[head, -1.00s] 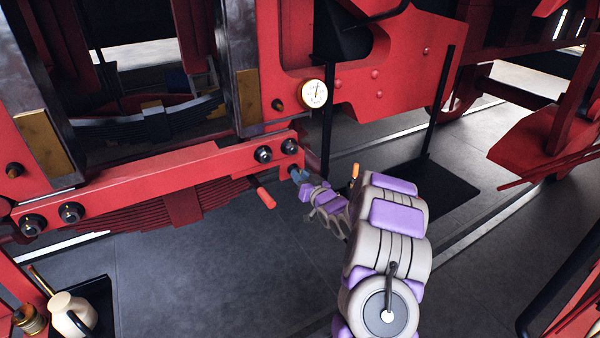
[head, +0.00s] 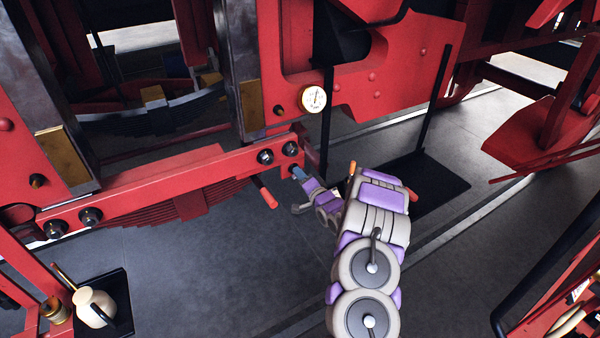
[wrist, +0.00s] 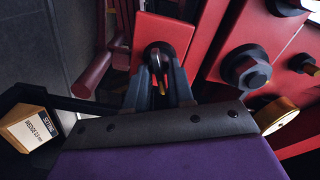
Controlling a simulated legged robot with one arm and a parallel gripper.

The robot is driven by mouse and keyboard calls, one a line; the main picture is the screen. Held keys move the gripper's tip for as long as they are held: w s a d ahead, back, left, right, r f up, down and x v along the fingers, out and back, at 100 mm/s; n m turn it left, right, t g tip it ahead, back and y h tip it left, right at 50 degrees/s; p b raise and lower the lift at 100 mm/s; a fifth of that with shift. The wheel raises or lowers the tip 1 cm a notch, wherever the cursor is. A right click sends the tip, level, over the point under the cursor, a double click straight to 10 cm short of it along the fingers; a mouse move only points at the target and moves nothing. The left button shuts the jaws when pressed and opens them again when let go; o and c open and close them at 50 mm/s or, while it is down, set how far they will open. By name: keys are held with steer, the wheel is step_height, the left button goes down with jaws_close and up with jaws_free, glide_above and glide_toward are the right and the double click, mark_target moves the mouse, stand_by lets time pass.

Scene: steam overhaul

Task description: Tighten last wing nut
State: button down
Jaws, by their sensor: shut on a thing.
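In the wrist view my gripper (wrist: 160,88) has its two dark fingers closed around a small dark part, which I take to be the wing nut (wrist: 157,58), in front of a red block (wrist: 165,32). A small orange-yellow bit shows between the fingers. The fingers hide most of the nut, so its wings and how far it sits on its stud cannot be made out. In the head view my gripper (head: 298,173) is at the right end of the red beam (head: 190,172), just below two dark bolts; the nut is too small to tell there.
Large dark hex nuts (wrist: 246,68) sit right of the fingers. A labelled setting-wedge box (wrist: 32,128) is at left. In the head view a red rod (head: 264,192) juts out left of my gripper, and a round gauge (head: 313,98) is above. A cream can (head: 95,308) stands lower left.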

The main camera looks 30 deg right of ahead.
steer(key=m, duration=0.3)
steer(key=shift+d+p, duration=0.2)
steer(key=shift+p, duration=0.15)
steer(key=shift+s+f, duration=0.1)
steer(key=shift+f, duration=0.05)
stand_by(0.8)
steer(key=c, duration=1.4)
jaws_free()
steer(key=shift+c, duration=0.2)
steer(key=shift+o, duration=1)
steer(key=shift+d, duration=0.1)
steer(key=s, duration=1.7)
steer(key=shift+o, duration=0.4)
steer(key=shift+f, duration=0.1)
